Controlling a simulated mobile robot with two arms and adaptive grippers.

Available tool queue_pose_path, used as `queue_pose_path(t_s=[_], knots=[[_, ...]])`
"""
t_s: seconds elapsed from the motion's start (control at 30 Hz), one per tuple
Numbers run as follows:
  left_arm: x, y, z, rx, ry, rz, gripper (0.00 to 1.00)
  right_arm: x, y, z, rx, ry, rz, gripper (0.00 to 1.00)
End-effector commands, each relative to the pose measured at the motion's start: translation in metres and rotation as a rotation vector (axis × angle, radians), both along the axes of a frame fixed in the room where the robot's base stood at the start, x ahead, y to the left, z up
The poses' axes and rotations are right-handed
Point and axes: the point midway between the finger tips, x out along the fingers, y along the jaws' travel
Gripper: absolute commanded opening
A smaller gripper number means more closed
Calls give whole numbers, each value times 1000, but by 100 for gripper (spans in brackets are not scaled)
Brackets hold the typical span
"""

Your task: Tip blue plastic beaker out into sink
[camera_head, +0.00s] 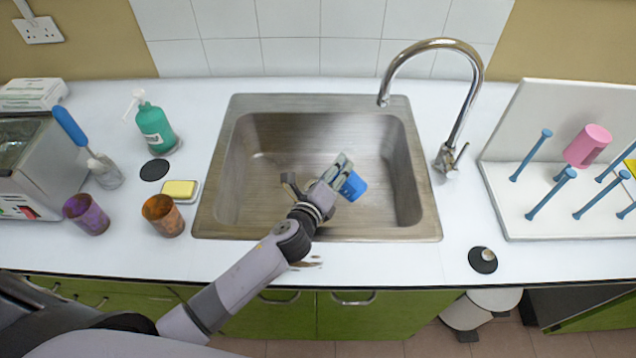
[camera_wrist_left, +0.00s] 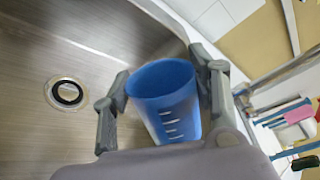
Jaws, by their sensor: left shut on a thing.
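The blue plastic beaker (camera_head: 354,186) is held by my left gripper (camera_head: 318,188) over the steel sink (camera_head: 230,222), right of the basin's middle in the head view. In the left wrist view the beaker (camera_wrist_left: 163,95) sits between the two fingers of the gripper (camera_wrist_left: 163,100), its open mouth toward the upper part of the picture and white marks on its side. The inside looks plain blue; I cannot tell if it holds liquid. In the head view it looks tilted, partly hidden by the gripper. The sink's drain (camera_wrist_left: 67,93) shows at the left in the wrist view.
A curved tap (camera_head: 470,90) stands at the sink's right rear. A drying rack (camera_head: 510,205) with a pink beaker (camera_head: 588,146) is at the right. Left of the sink are a green bottle (camera_head: 155,128), yellow sponge (camera_head: 180,190), orange beaker (camera_head: 162,214) and purple beaker (camera_head: 86,213).

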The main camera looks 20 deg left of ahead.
Motion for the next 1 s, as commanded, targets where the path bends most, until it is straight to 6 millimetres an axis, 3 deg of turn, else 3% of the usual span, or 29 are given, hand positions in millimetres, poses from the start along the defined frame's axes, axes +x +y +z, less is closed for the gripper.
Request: queue_pose_path(t_s=[1.0], knots=[[1, 4, -5, -135, 31, 1, 26, 0, 3, -3, 4, 1, -2, 0]])
